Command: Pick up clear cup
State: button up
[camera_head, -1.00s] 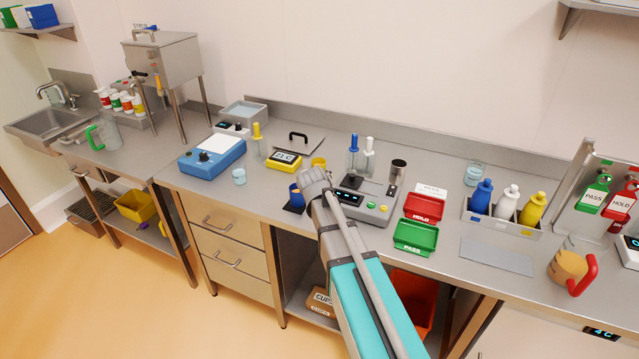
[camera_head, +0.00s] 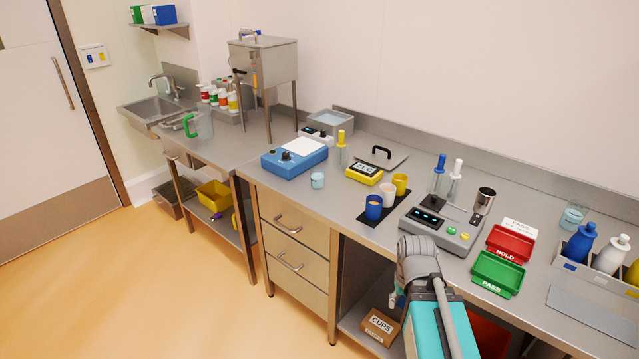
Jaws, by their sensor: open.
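A small clear cup (camera_head: 317,181), faintly blue, stands upright on the steel counter in front of the blue device. A larger clear vessel (camera_head: 573,215) stands at the right, behind the bottle holder. My gripper (camera_head: 396,296) shows only in small part, at the left of my wrist, low in front of the counter's edge. It is open, with nothing seen in it, and is well to the right of the small clear cup and apart from it. My arm hides most of the gripper.
Blue (camera_head: 374,207), whitish (camera_head: 388,194) and yellow (camera_head: 400,184) cups stand on or beside a dark mat (camera_head: 372,219). A grey device (camera_head: 441,228), red tray (camera_head: 510,244) and green tray (camera_head: 497,274) are farther right. The counter in front of the small clear cup is free.

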aim_at(318, 179)
jog(key=u, duration=2.3)
jog(key=i, duration=2.7)
jog(key=z, duration=0.05)
